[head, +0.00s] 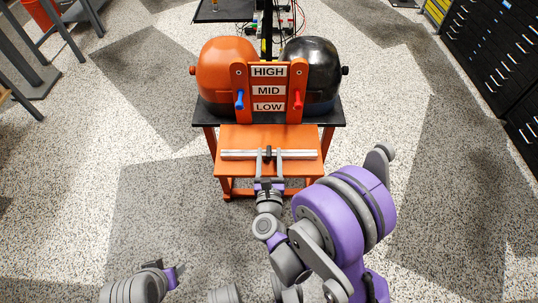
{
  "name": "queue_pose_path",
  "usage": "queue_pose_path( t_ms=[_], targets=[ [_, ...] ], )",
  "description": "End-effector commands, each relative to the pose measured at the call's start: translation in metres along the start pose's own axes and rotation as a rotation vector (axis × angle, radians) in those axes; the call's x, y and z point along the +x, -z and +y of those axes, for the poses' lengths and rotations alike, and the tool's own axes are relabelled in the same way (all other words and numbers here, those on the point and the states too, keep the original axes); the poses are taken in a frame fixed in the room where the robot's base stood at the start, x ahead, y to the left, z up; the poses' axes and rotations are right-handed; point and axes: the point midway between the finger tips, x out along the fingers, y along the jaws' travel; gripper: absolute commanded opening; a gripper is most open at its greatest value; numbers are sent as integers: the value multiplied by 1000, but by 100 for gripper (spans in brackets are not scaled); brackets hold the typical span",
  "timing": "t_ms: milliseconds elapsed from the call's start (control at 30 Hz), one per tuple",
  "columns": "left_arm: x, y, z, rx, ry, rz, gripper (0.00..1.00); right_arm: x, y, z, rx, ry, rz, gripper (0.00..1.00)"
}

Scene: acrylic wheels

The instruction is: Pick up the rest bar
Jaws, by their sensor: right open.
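A silver-grey bar (237,154), which I take as the rest bar, lies crosswise on a small orange table (228,138), with a small black piece at its middle. My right gripper (269,160) reaches in from the front. It is open, with one finger on each side of the black piece, at the bar's near side. I cannot tell whether the fingers touch the bar. My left gripper (172,276) is low at the bottom left, far from the bar. Its jaws are too unclear to read.
Behind the table stand an orange dome (225,75) and a black dome (312,80) on a black-topped stand. Between them is an orange panel labelled HIGH, MID and LOW (268,90), with blue and red handles. Black drawer cabinets (500,65) line the right. The floor around is clear.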

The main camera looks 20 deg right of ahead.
Motion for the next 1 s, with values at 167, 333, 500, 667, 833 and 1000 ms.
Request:
queue_pose_path(
  t_ms=[167, 333, 500, 667, 833, 1000],
  targets=[
    [2, -1, 0, 0, 0, -1, 50, 14, 1, 0, -2, 1, 0, 55],
    [6, -2, 0, 0, 0, -2, 50, 37, 5, 0, -3, 2, 0, 55],
    [8, -2, 0, 0, 0, -2, 50, 59, 5, 0, -3, 1, 0, 55],
    [9, -2, 0, 0, 0, -2, 50, 65, 5, 1, -2, -1, 0, 55],
    [8, -2, 0, 0, 0, -2, 50, 64, 4, 1, -3, -1, 0, 51],
    [8, -2, 0, 0, 0, -2, 50, 64, 4, 1, -3, -1, 0, 21]
  ],
)
